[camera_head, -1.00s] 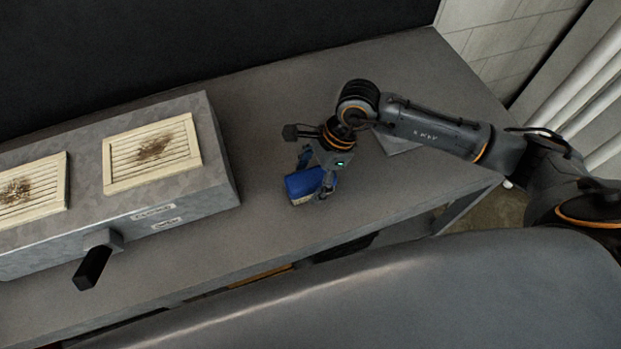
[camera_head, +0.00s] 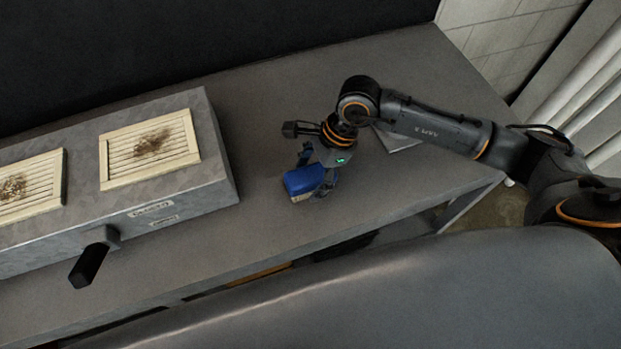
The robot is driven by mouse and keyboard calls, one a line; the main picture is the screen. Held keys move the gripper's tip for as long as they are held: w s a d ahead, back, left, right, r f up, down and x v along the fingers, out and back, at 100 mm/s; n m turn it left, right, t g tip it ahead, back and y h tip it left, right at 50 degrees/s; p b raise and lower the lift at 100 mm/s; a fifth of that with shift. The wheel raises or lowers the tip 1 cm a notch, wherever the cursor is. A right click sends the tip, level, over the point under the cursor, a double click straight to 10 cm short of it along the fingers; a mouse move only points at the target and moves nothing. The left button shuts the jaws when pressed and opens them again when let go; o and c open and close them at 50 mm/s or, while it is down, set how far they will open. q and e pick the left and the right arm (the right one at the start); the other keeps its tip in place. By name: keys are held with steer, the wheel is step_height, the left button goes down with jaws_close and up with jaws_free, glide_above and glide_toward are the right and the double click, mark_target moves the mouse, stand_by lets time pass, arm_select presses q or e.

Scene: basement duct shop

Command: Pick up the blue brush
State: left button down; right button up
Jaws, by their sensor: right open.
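The blue brush (camera_head: 302,180) has a blue body with a pale bristle edge below. It is on or just above the grey bench, right of the duct box. My right gripper (camera_head: 318,183) is at the brush, with its fingers around or beside the brush's right part. Its jaws are open. The gripper and wrist hide some of the brush, and I cannot tell whether the fingers touch it. My left gripper is not in view.
A grey metal duct box (camera_head: 190,205) with two dirty cream vent grilles (camera_head: 150,150) and a black handle (camera_head: 90,265) stands on the left. A flat grey item (camera_head: 398,141) lies behind my right arm. The grey bench (camera_head: 260,110) is clear behind the brush.

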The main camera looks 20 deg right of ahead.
mark_target(306, 174)
steer(key=c, duration=1.3)
steer(key=shift+r+p, duration=0.4)
steer(key=shift+p, duration=0.35)
step_height(306, 174, up, 3)
steer(key=shift+f+b, duration=0.1)
steer(key=shift+b, duration=0.6)
steer(key=shift+s+a+r+p, duration=0.35)
steer(key=shift+s+r+p, duration=1.15)
steer(key=shift+s, duration=0.8)
steer(key=shift+s+a+r+p, duration=0.4)
steer(key=shift+s+r+p, duration=0.7)
steer(key=shift+s+r, duration=1)
steer(key=shift+s+a+r+p, duration=0.35)
steer(key=shift+s+r+p, duration=1)
steer(key=shift+s, duration=1.2)
